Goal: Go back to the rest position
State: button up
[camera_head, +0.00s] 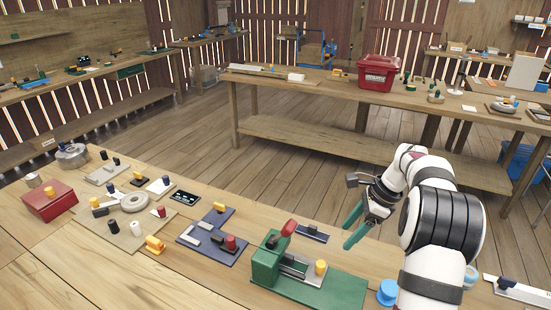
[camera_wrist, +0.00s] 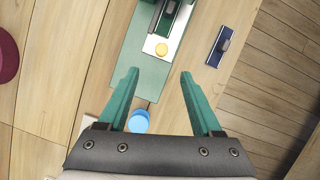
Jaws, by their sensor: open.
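My gripper (camera_head: 356,229) has two green fingers and hangs over the far edge of the near workbench, at the right. The gripper also shows in the wrist view (camera_wrist: 160,85), with its fingers wide apart and nothing between them. It is above the bench and touches nothing that I can see. Below it in the wrist view are a green base plate (camera_wrist: 140,72) with a yellow knob (camera_wrist: 161,49) and a blue round piece (camera_wrist: 139,121).
A green clamp device with a red handle (camera_head: 288,228) stands left of my gripper. A dark blue slider plate (camera_head: 312,233) lies beside it. A red box (camera_head: 48,200) and several small parts sit at the left. A red lidded bin (camera_head: 378,74) stands on the far bench (camera_head: 330,84).

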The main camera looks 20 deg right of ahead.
jog(key=s+a+r+n+g, duration=0.1)
jog(key=s+a+r+n, duration=0.35)
jog(key=a, duration=0.45)
jog(key=s+a+r+n+g, duration=0.1)
jog(key=s+a+r+n, duration=0.3)
jog(key=a, duration=0.6)
jog(key=s+a+f+n+h, duration=0.1)
jog(key=s+a+n, duration=0.3)
jog(key=s, duration=0.5)
jog(key=s+a+f+n+h, duration=0.1)
jog(key=s+a+f+n, duration=0.2)
jog(key=s, duration=0.7)
jog(key=a+n, duration=0.2)
jog(key=n, duration=0.1)
jog(key=shift+f, duration=0.2)
